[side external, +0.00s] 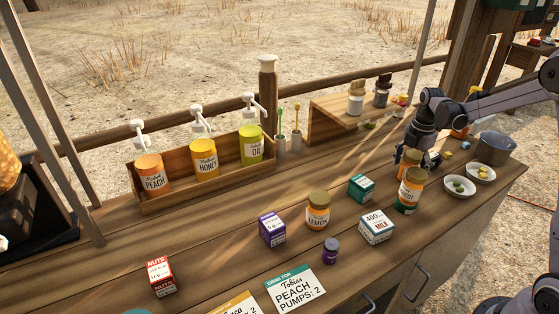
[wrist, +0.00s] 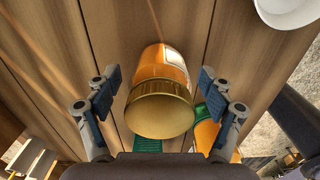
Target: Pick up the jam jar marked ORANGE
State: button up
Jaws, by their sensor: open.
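An orange jar with a gold lid (side external: 408,157) stands on the wooden counter at the right, partly hidden by my gripper (side external: 420,157). In the wrist view this jar (wrist: 160,108) lies between my two open fingers (wrist: 160,85), apart from both; its white label is too oblique to read. A second gold-lidded jar (side external: 410,190), with a green band and a label ending in "COT", stands just in front of it; part of it shows at the right finger in the wrist view (wrist: 206,134).
White bowls (side external: 458,187) and a pot (side external: 495,148) stand to the right. A rack of pump bottles (side external: 205,170) and a raised wooden shelf (side external: 345,116) are behind.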

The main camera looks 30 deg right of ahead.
jog(key=c, duration=1.5)
